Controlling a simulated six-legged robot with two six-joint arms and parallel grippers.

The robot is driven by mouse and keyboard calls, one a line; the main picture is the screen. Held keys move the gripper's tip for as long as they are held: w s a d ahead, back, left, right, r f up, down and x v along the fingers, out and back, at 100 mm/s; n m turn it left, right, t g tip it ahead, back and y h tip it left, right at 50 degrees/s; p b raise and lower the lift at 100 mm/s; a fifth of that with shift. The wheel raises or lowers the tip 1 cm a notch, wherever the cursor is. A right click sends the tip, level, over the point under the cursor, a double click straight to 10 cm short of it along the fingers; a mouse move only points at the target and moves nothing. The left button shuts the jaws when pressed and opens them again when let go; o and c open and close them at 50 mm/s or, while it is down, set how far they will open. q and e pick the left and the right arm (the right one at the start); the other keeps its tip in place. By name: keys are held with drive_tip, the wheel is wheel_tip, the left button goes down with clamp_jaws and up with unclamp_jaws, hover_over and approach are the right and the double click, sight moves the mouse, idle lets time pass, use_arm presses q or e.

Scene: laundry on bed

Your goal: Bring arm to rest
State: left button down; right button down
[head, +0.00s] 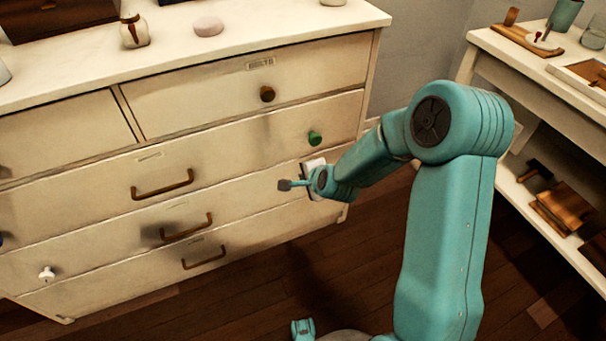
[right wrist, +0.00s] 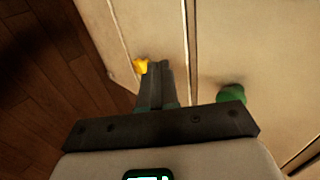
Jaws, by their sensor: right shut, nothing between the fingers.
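My right arm comes in from the right in the head view and is bent toward the dresser (head: 225,205). My right gripper (head: 285,185) is at the dresser's right end, in front of the drawer fronts and below the green knob (head: 315,138). In the right wrist view my right gripper's fingers (right wrist: 157,72) are together with nothing between them. The green knob (right wrist: 231,93) is to the right of the fingers there, apart from them. A yellow knob (right wrist: 140,66) shows just beside the fingertips; I cannot tell whether they touch. My left gripper is not in view.
The drawers look shut. Other handles, such as a brown knob (head: 267,94) and a brass pull (head: 162,185), stick out from the dresser. A white shelf table (head: 490,45) with small items stands at the right. Wooden floor (head: 250,300) lies open before the dresser.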

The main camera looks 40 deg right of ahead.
drive_tip(key=d+p+v, duration=0.1)
drive_tip(key=v, duration=0.4)
drive_tip(key=s+a+f+n+g+y, duration=0.2)
drive_tip(key=s+a+f+n, duration=0.1)
drive_tip(key=a+f, duration=0.45)
drive_tip(key=s+a+f+n+g+y, duration=0.2)
drive_tip(key=a+f, duration=0.4)
drive_tip(key=a, duration=0.3)
drive_tip(key=s+a+f+n+g+y, duration=0.1)
drive_tip(key=s+a+f+n+g, duration=0.2)
drive_tip(key=s+n, duration=0.35)
drive_tip(key=s+a+f+n+g+y, duration=0.1)
drive_tip(key=s+a+f+n, duration=0.2)
drive_tip(key=s+a+n, duration=0.4)
wheel_tip(320, 180, up, 29)
drive_tip(key=p, duration=3)
drive_tip(key=shift+w+d+r+n+g, duration=0.25)
drive_tip(key=shift+w+d+n+g, duration=0.1)
drive_tip(key=shift+w+d, duration=0.1)
